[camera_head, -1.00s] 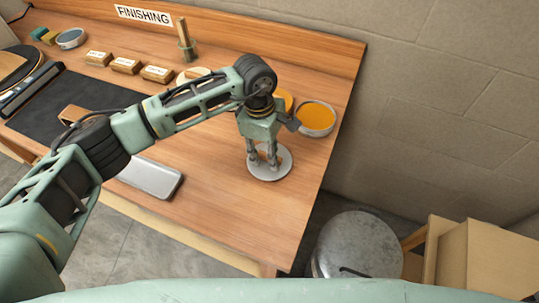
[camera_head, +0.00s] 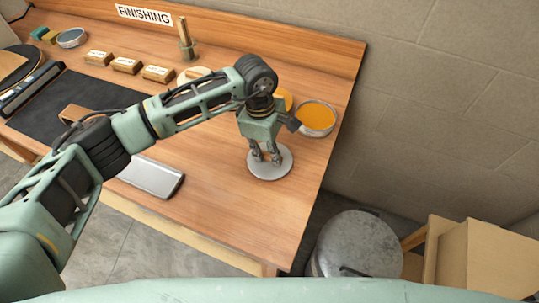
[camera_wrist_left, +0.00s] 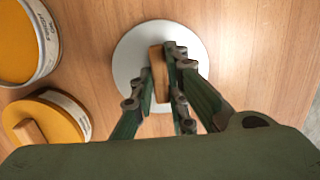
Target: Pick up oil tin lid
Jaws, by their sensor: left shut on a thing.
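The oil tin lid (camera_head: 270,172) is a pale grey disc lying flat on the wooden bench, near its right end. In the left wrist view the lid (camera_wrist_left: 132,62) has an upright wooden grip (camera_wrist_left: 157,70) at its middle. My left gripper (camera_head: 266,158) comes down from above and is shut on this wooden grip; its fingers (camera_wrist_left: 166,72) stand on both sides of it. The lid looks still at bench level. An open tin (camera_head: 317,118) with orange contents stands behind and right of the lid. My right gripper is not in view.
A second round orange-topped container (camera_wrist_left: 45,118) with a wooden grip is partly hidden by my arm in the head view. A grey flat case (camera_head: 150,177) lies left. Wooden blocks (camera_head: 126,66) and a dark mat (camera_head: 70,105) are further left. A metal drum (camera_head: 358,246) stands on the floor at right.

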